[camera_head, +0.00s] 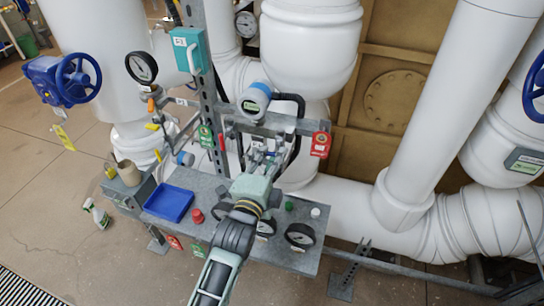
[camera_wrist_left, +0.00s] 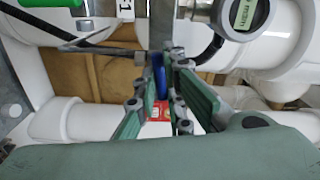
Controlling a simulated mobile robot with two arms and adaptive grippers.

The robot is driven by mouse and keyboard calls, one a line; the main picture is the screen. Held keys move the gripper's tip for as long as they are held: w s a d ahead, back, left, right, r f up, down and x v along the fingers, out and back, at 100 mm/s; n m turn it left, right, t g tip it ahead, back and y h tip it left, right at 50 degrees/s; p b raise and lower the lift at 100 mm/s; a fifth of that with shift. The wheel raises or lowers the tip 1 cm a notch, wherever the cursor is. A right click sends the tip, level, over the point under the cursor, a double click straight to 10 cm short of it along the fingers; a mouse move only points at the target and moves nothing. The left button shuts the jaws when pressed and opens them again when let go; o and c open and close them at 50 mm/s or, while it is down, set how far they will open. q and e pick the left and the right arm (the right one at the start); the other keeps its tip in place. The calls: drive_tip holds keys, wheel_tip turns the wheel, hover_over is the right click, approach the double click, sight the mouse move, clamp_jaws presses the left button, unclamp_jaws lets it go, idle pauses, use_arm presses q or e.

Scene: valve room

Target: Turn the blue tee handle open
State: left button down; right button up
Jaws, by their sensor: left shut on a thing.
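My left gripper (camera_head: 263,160) reaches up over the grey shelf to the small valve assembly. It also shows in the left wrist view (camera_wrist_left: 164,82), with its green fingers closed in on both sides of the blue tee handle (camera_wrist_left: 158,76). The blue handle shows as a narrow upright strip between the fingertips. In the head view, the gripper and fittings hide the handle, so I cannot tell its exact angle there. My right gripper is in neither view.
The grey metal shelf (camera_head: 282,257) holds a blue tray (camera_head: 169,203), a red knob (camera_head: 198,216) and dark-rimmed gauges. A red tag (camera_head: 320,144) hangs right of the valve assembly. Thick white pipes stand close behind. A spray bottle (camera_head: 96,213) stands on the open floor at left.

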use_arm(q)
drive_tip(key=n+p, duration=0.1)
drive_tip(key=n, duration=0.3)
drive_tip(key=shift+n, duration=0.3)
drive_tip(key=n+p, duration=0.1)
drive_tip(key=n, duration=0.2)
drive_tip(key=shift+n, duration=0.3)
drive_tip(key=n, duration=0.3)
drive_tip(key=shift+n+p, duration=0.3)
drive_tip(key=shift+f+n+p, duration=0.1)
drive_tip(key=shift+n+p, duration=0.2)
drive_tip(key=shift+n, duration=1.7)
drive_tip(key=c, duration=1.8)
unclamp_jaws()
drive_tip(key=shift+c, duration=0.2)
drive_tip(key=shift+s, duration=0.15)
